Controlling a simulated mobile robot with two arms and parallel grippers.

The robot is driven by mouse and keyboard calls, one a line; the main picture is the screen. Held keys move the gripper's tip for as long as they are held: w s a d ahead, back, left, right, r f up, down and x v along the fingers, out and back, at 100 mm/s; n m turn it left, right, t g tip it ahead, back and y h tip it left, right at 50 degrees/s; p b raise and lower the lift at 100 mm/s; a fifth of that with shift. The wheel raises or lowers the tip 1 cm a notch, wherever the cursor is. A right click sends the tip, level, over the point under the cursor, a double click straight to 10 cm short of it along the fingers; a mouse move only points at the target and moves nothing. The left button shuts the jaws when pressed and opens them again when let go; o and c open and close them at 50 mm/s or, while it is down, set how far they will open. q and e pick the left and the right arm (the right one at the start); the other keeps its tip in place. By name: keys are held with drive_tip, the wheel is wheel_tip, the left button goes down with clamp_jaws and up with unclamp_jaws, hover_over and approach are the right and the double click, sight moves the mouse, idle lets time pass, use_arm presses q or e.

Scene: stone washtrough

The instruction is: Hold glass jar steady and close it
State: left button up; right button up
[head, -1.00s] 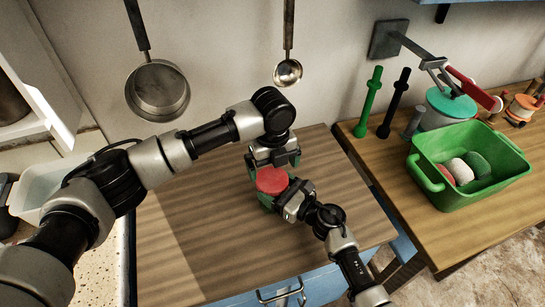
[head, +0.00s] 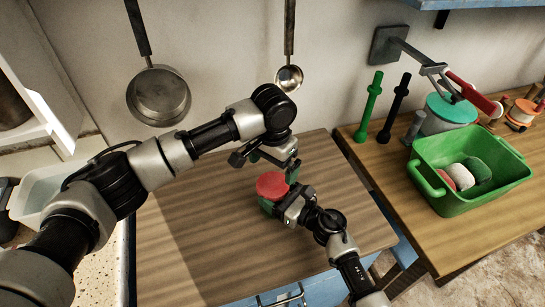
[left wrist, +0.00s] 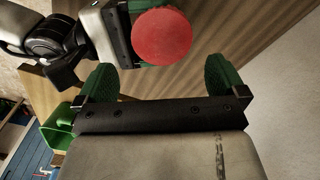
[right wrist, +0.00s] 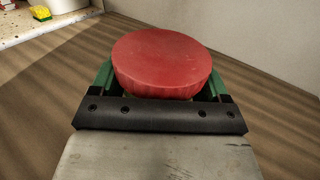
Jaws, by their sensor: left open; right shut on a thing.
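The jar's round red lid (head: 271,184) shows at the middle of the wooden worktop in the head view, and it fills the centre of the right wrist view (right wrist: 162,62). The jar body under it is mostly hidden by the lid and green fingers. My right gripper (head: 277,203) is shut on the jar from the front right, its green fingers on either side below the lid. My left gripper (head: 268,165) is open and empty above and just behind the lid. In the left wrist view the lid (left wrist: 162,38) lies beyond the two spread fingers, apart from them.
A green tub (head: 455,195) with several rounded pieces stands on the right-hand table, near a green peg (head: 370,105) and a black peg (head: 394,105). A pan (head: 158,95) and a ladle (head: 288,76) hang on the wall behind. The worktop (head: 190,240) around the jar is clear.

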sight(272, 184)
use_arm(q)
drive_tip(key=n, duration=0.6)
drive_tip(key=shift+r+n, duration=0.3)
drive_tip(key=n, duration=0.6)
drive_tip(key=shift+r, duration=0.2)
drive_tip(key=n, duration=0.6)
drive_tip(key=shift+w+r, duration=0.1)
drive_tip(key=shift+r, duration=0.1)
drive_tip(key=n, duration=0.6)
drive_tip(key=shift+r, duration=0.2)
drive_tip(key=shift+f, duration=0.1)
drive_tip(key=shift+f, duration=3.95)
drive_tip(key=shift+c, duration=0.2)
